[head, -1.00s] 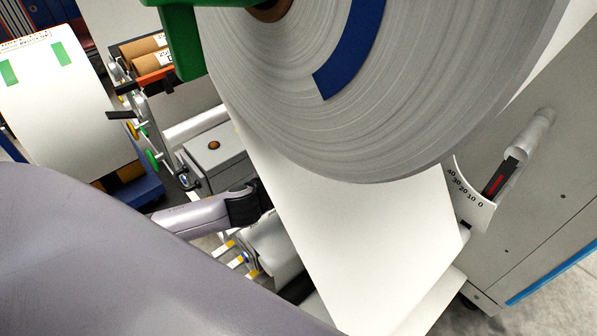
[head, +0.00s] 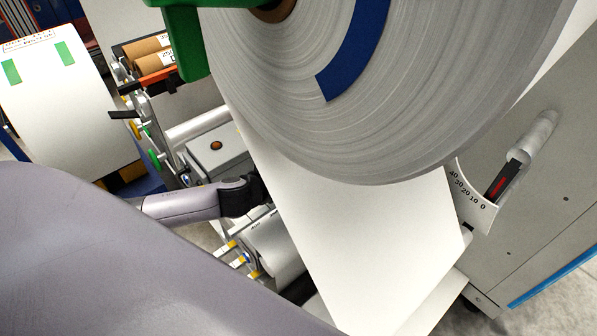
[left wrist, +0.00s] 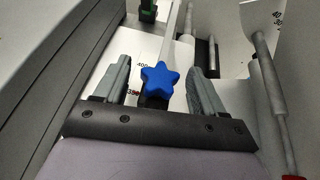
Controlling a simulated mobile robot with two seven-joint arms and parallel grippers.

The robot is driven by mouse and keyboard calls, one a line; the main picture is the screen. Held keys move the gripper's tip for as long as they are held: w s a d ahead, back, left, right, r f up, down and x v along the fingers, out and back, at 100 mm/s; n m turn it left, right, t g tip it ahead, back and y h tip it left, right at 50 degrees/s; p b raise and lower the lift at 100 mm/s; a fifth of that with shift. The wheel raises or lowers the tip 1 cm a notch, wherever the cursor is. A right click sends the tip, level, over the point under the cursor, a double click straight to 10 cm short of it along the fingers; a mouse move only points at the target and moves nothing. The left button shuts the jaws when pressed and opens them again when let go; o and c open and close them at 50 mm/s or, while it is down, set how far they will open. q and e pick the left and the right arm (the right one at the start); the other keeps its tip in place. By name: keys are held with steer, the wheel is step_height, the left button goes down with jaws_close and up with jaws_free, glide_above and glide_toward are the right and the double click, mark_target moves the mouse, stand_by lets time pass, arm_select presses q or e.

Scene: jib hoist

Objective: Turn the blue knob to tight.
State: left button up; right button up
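The blue knob (left wrist: 160,80) is star-shaped and shows in the left wrist view, in front of a white plate with printed numbers (left wrist: 143,66). My left gripper (left wrist: 159,68) is open, one grey finger on each side of the knob. Clear gaps show between the knob and both fingers, so it is not gripped. In the head view, my left gripper (head: 258,190) is a dark shape at the edge of the white web, its fingertips hidden. The knob cannot be made out there. My right gripper is in neither view.
A large paper roll (head: 400,100) fills the top of the head view, with a white web (head: 360,250) running down from it. A grey cabinet (head: 545,210) with a curved scale (head: 470,198) stands at right. A grey box (head: 217,150) stands beyond my left arm.

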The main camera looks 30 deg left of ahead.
arm_select(q)
steer(key=shift+s, duration=0.1)
steer(key=shift+s+a, duration=0.1)
steer(key=shift+s, duration=0.3)
steer(key=v, duration=0.6)
steer(key=shift+r+b, duration=0.2)
steer(key=shift+b, duration=0.1)
